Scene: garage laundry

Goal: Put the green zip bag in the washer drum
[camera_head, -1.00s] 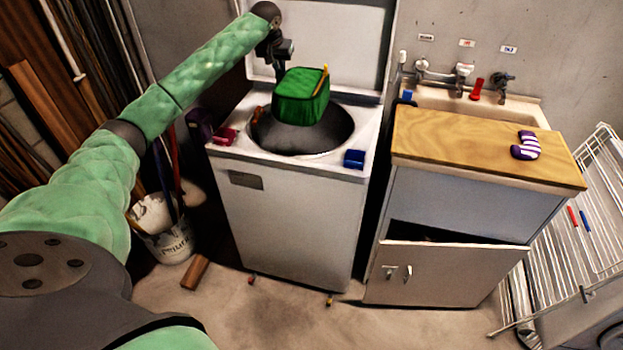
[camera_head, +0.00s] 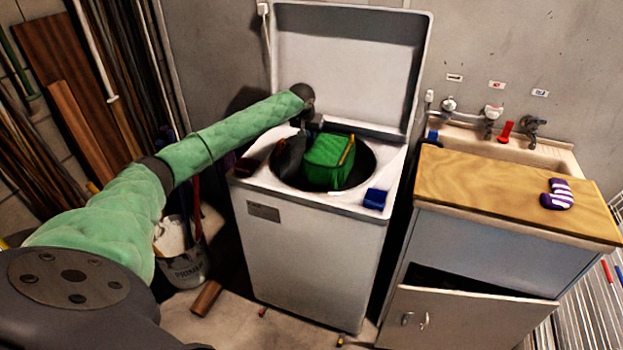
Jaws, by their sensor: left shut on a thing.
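The green zip bag (camera_head: 330,165) is a boxy green pouch with an orange-yellow strip along its right edge. It sits low in the round opening of the washer drum (camera_head: 366,170), partly below the rim. The white top-loading washer (camera_head: 312,255) has its lid raised. My left gripper (camera_head: 303,139) reaches down over the drum from the left and is shut on the bag's upper left side; its fingertips are hard to make out. Something dark lies in the opening left of the bag. I cannot tell whether the bag touches the drum floor. My right gripper is not in view.
The raised lid (camera_head: 345,65) stands behind the drum. A blue block (camera_head: 375,198) lies on the washer's right front rim. A wooden board (camera_head: 500,195) with a purple striped sock (camera_head: 557,194) covers the sink cabinet. A white bucket (camera_head: 184,262) stands left of the washer.

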